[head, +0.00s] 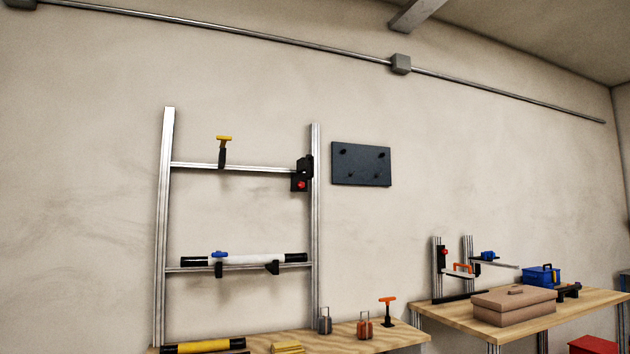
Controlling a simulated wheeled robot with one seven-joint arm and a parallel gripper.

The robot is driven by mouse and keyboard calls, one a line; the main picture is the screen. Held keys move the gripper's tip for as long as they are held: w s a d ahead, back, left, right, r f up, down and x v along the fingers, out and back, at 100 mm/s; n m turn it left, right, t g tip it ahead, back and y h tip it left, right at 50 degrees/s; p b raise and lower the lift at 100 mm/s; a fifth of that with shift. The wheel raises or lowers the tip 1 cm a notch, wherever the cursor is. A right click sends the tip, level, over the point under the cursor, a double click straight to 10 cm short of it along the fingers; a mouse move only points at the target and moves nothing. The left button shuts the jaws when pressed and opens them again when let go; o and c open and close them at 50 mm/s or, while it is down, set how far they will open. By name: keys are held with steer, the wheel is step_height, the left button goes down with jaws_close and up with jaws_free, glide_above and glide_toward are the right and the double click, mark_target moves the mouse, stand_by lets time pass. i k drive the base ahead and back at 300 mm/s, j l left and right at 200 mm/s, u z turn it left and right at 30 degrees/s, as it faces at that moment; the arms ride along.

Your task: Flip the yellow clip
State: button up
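A yellow-topped clip (224,139) with a black stem stands on the upper rail (262,168) of a metal frame, left of centre. Its yellow bar lies across the top of the stem, pointing left and right. It is the likeliest yellow clip, though it is small in this view. My gripper is not in view, so I cannot tell its state or how far it is from the clip.
A black box with a red button (301,184) sits at the rail's right end. Below, a white tube (248,260) with a blue clip (220,257) rests on the lower rail. The wooden bench (385,338) holds a yellow tube (203,346) and an orange-handled tool (387,308).

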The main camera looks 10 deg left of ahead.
mark_target(223, 139)
steer(key=u, duration=1.5)
